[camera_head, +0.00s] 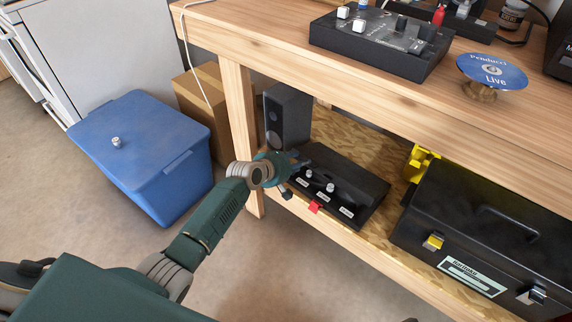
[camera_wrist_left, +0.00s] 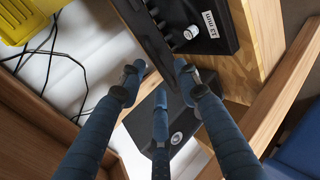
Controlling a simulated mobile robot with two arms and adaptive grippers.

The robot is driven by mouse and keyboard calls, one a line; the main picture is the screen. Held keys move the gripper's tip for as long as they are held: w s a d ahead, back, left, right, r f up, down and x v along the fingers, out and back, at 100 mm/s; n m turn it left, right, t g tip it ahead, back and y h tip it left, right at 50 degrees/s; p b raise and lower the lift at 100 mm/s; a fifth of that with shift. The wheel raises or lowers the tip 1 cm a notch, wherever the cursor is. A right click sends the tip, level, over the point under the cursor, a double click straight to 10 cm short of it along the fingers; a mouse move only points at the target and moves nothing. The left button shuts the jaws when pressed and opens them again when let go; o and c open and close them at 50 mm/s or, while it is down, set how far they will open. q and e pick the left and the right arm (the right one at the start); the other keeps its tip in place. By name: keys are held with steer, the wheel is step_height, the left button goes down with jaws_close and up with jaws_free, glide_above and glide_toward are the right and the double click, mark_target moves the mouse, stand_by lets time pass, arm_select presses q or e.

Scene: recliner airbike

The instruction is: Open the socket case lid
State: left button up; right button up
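The black socket case (camera_head: 371,200) lies on the lower shelf of the workbench. Its inside shows, with several silver sockets and white labels, and a red latch (camera_head: 315,207) at its front edge. The dark panel behind the sockets looks like its lid (camera_head: 345,172), raised. In the left wrist view the case (camera_wrist_left: 222,12) shows a socket and a label near the top. My left gripper (camera_head: 287,176) is at the left end of the case. Its fingers (camera_wrist_left: 159,85) are spread with nothing between them; whether one touches the lid I cannot tell. My right gripper is not in view.
A black speaker (camera_head: 287,117) stands behind my left gripper. A black toolbox (camera_head: 490,225) and a yellow object (camera_head: 420,162) are to the right on the shelf. The tabletop (camera_head: 275,30) overhangs the shelf. A blue bin (camera_head: 150,165) stands left on the floor.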

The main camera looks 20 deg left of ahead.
arm_select(q)
steer(key=v, duration=1)
steer(key=shift+a, duration=0.1)
